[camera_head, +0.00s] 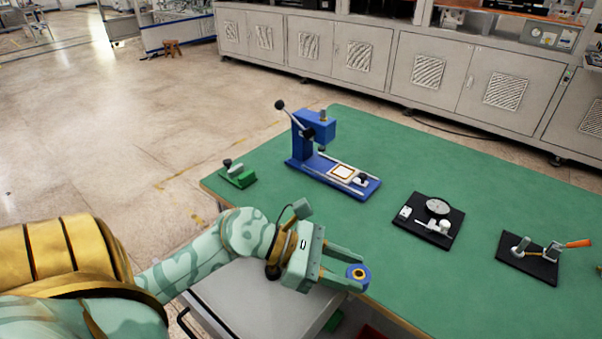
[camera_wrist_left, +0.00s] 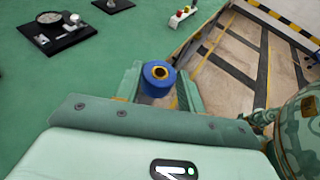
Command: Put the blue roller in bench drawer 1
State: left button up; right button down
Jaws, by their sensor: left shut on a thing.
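The blue roller (camera_head: 357,273) is a short blue cylinder with a yellow ring around a dark centre hole. My left gripper (camera_head: 350,272) is shut on it near the front edge of the green bench. In the left wrist view the roller (camera_wrist_left: 159,76) sits between the two fingertips of the left gripper (camera_wrist_left: 158,82). A grey drawer unit (camera_head: 255,305) with a dark handle shows below the left arm, partly hidden by it. I cannot tell which drawer is number 1. My right gripper is not in view.
On the green bench (camera_head: 420,160) stand a blue press (camera_head: 318,150), a small green fixture (camera_head: 238,175), a black plate with a dial gauge (camera_head: 430,220) and a black plate with an orange-handled clamp (camera_head: 530,258). A red item (camera_head: 368,332) shows at the bottom edge. Open floor lies left.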

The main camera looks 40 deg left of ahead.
aim_at(251, 311)
jog(key=j+z, duration=0.2)
jog(key=z, duration=0.2)
jog(key=k+j+z, duration=0.15)
jog(key=z, duration=0.25)
jog(key=k+j+z, duration=0.1)
jog(key=j+z, duration=0.25)
jog(key=k+z, duration=0.1)
jog(key=z, duration=0.3)
jog(key=k+j, duration=0.65)
jog(key=k, duration=0.15)
jog(key=k+j, duration=0.7)
jog(key=k, duration=0.15)
